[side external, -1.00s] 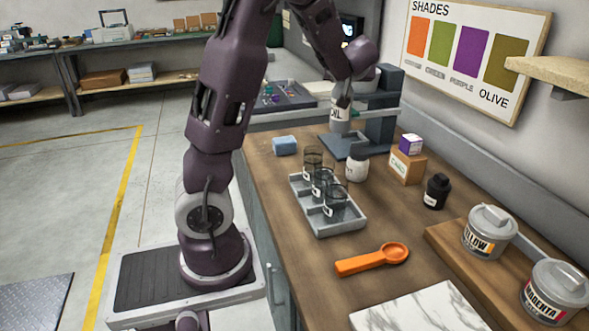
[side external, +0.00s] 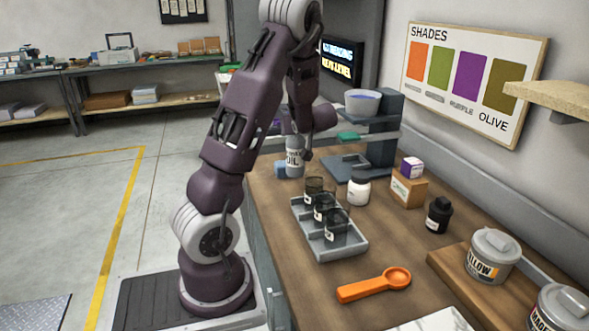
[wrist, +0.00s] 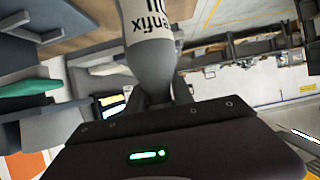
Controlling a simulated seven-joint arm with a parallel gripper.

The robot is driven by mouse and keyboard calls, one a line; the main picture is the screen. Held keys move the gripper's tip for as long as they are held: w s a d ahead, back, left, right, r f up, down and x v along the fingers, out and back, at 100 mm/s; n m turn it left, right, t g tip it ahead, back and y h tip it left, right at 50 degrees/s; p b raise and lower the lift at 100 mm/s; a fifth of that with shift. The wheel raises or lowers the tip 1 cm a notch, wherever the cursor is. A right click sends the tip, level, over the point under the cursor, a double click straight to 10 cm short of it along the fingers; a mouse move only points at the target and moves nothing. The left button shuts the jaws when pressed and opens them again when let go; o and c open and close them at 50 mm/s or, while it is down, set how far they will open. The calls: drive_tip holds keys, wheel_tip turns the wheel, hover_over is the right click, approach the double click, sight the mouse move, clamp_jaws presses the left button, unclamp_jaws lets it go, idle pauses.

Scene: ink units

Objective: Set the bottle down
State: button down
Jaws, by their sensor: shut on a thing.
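The bottle (side external: 294,158) is grey with a pale label reading OIL. It is upright at the back left of the bench in the side view. My gripper (side external: 297,138) is shut on its upper part from above. In the wrist view the bottle (wrist: 150,45) sits between the fingers of my gripper (wrist: 162,92), its label partly cut off by the frame. The bottle's base appears at or just above the bench top; I cannot tell whether it touches.
A blue block (side external: 280,169) is close beside the bottle. A grey stand (side external: 381,135) with a bowl (side external: 362,101) is to the right. A grey tray (side external: 345,250) of dark glasses and a white jar (side external: 359,188) are nearer. An orange scoop (side external: 373,286) lies in front.

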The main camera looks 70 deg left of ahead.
sight(293, 147)
wheel_tip(293, 147, down, 6)
drive_tip(key=shift+r, duration=0.1)
drive_tip(key=c, duration=1.1)
unclamp_jaws()
drive_tip(key=shift+f, duration=0.2)
drive_tip(key=shift+r, duration=0.1)
